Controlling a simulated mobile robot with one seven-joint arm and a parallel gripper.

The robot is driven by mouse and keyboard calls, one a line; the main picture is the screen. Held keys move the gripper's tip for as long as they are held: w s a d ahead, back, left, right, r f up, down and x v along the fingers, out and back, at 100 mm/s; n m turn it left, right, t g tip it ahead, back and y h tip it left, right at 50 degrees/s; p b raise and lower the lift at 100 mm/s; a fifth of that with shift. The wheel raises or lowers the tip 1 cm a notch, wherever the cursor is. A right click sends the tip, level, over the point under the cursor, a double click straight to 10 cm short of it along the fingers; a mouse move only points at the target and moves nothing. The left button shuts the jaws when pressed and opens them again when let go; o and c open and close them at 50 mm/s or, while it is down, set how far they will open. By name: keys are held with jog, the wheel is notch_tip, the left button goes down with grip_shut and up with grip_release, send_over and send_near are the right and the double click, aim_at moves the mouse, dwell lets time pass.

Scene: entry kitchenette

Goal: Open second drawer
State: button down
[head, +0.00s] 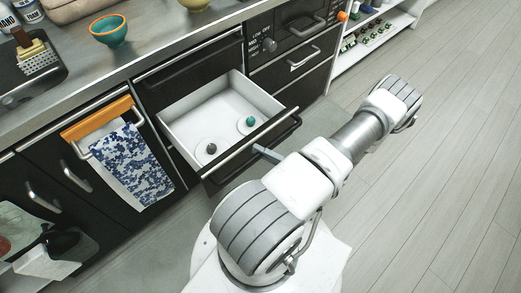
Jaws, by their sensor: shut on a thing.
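The second drawer (178,113) is pulled well out below a closed black top drawer front (190,58). It has a white inside, a black front and a pale top edge. Two small round-topped things, one dark (211,149) and one teal (250,121), stand on pale discs in it. My gripper (264,153) is at the front of this drawer and is shut on its handle (290,133). My arm hides most of the gripper and part of the handle, so the fingertips do not show clearly.
A counter above holds a teal-and-orange bowl (108,31) and a grater (40,60). A blue patterned towel (131,165) hangs at the left. An oven-like unit with knobs (292,28) and an open shelf (375,32) are at the right. The grey plank floor (450,170) is clear.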

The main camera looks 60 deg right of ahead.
jog(key=c, duration=0.8)
grip_release()
jog(key=shift+o, duration=0.2)
jog(key=v, duration=1.7)
jog(key=shift+s+p, duration=0.2)
jog(key=shift+p, duration=0.1)
jog(key=shift+d, duration=0.15)
